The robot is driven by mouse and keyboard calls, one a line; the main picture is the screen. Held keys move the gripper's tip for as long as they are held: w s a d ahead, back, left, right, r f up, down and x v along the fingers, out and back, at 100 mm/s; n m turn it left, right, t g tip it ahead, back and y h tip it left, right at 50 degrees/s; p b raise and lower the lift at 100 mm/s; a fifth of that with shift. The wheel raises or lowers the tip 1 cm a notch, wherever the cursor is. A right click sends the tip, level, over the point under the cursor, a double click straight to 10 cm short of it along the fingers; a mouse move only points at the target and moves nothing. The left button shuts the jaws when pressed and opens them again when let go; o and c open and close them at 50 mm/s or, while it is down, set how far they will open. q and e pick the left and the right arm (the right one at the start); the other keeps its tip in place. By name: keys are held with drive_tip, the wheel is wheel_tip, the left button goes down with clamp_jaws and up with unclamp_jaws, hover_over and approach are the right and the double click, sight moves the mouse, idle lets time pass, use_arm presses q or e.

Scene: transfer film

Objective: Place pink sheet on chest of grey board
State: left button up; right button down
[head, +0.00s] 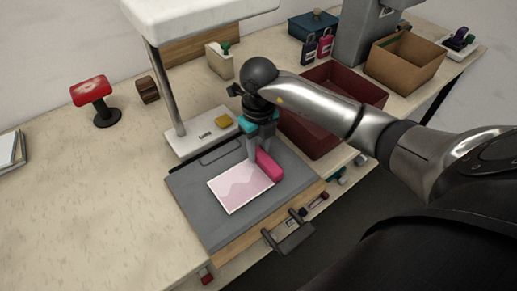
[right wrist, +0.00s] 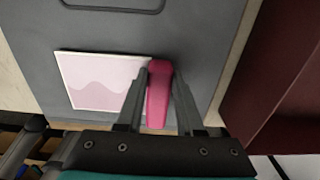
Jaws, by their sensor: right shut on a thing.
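The pink sheet (head: 238,188), pale with a darker wavy band, lies flat on the grey board (head: 200,222). The board is a flat slab with a handle-like loop near its back edge. My right gripper (head: 261,158) is over the board and shut on a bright pink block (head: 269,167), at the sheet's right edge. In the right wrist view the pink block (right wrist: 158,95) stands between the fingers, beside the sheet (right wrist: 95,82). I cannot tell whether the block touches the sheet. My left gripper is not in view.
A lamp-like stand (head: 175,85) rises behind the board. A dark red bin (head: 345,85) is right of it, with a cardboard box (head: 403,62) farther right. A red-topped stand (head: 93,92) is at the left. A dark clamp (head: 288,236) sits at the front edge. The left table is mostly clear.

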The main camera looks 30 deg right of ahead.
drive_tip(key=shift+f, duration=0.3)
drive_tip(key=c, duration=0.5)
unclamp_jaws()
drive_tip(key=shift+c, duration=0.2)
drive_tip(key=shift+r, duration=0.35)
wheel_tip(320, 180, up, 7)
drive_tip(key=shift+r+p, duration=0.1)
drive_tip(key=shift+p, duration=0.2)
drive_tip(key=shift+a, duration=0.1)
